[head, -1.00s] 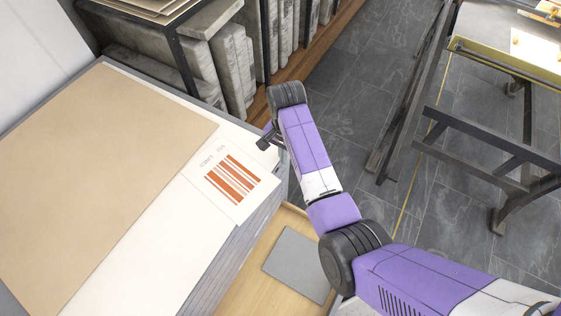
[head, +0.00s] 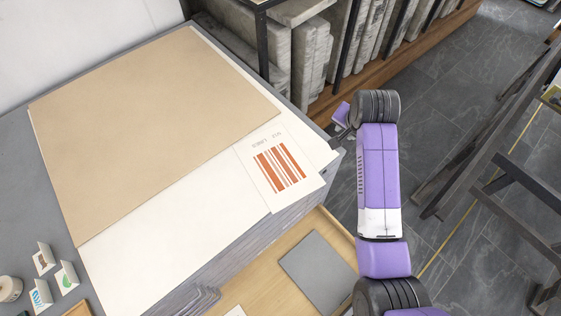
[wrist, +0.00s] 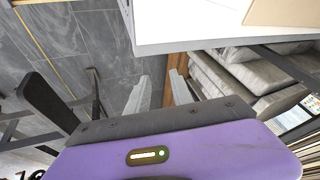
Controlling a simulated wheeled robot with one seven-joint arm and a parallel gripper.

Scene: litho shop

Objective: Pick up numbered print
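The print (head: 303,187) is a white sheet with orange vertical stripes and small faint lettering. It lies flat at the right end of the cabinet top, overlapping larger white paper. In the head view my gripper (head: 336,143) is just beyond the cabinet's right corner, to the upper right of the print and apart from it. In the wrist view my gripper (wrist: 156,92) has two pale grey fingers with a gap between them and nothing visible held. The stripes are not visible in the wrist view.
A tan board (head: 150,120) covers much of the white paper (head: 190,245). A wooden drawer (head: 265,275) below holds a grey sheet (head: 318,270). Stone slabs (head: 308,60) stand on a rack behind. Small cards (head: 66,278) sit at the left. A dark-framed press is at the right.

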